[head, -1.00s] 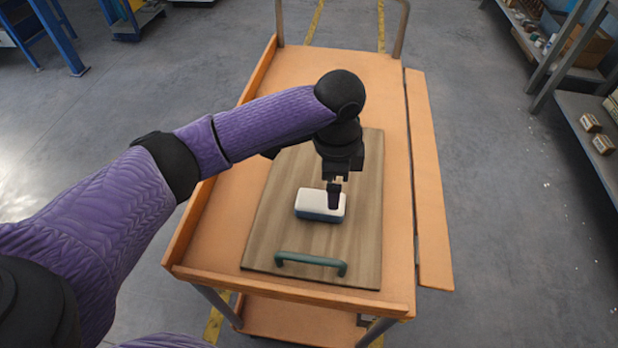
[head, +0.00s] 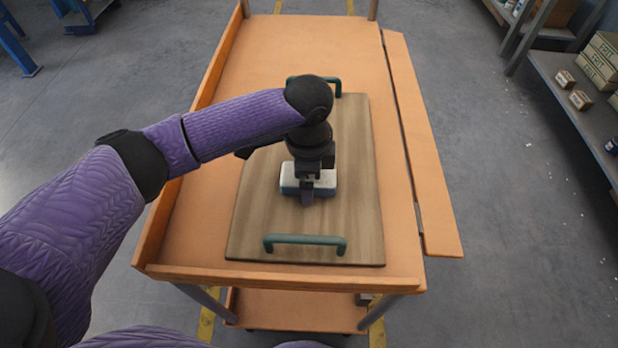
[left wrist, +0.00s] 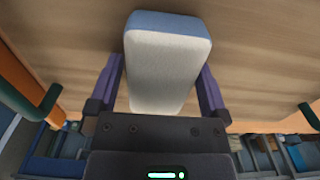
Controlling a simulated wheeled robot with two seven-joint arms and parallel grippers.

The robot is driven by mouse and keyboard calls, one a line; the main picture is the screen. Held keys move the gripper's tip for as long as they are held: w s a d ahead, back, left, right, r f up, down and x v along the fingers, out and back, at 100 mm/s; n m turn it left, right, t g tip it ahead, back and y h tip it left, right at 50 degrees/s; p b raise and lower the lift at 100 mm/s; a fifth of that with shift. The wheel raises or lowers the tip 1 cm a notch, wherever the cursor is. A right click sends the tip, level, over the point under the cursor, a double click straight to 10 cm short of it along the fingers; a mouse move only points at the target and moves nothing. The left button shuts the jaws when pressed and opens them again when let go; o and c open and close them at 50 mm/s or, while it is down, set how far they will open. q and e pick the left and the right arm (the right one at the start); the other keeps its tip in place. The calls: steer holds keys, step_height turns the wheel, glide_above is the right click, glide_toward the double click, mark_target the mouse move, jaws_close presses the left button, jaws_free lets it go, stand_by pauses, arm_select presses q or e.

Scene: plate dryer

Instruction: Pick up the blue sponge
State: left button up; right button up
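The blue sponge (head: 291,183) has a white top and a blue lower side, and lies on the wooden board (head: 350,220). My left gripper (head: 307,192) is over it, pointing down, and hides part of its top. In the left wrist view the sponge (left wrist: 168,50) sits between the two fingers of my left gripper (left wrist: 163,75). The fingers are spread, one along each long side, with narrow gaps near their bases. I cannot tell whether the tips touch it. My right gripper is not in view.
The board has a green handle (head: 305,240) at the near end and another (head: 331,83) at the far end. It lies on an orange cart (head: 200,240) with a raised left edge. A grey shelf (head: 570,100) with small boxes stands at the right.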

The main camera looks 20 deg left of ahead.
arm_select(q)
steer(key=c, duration=1)
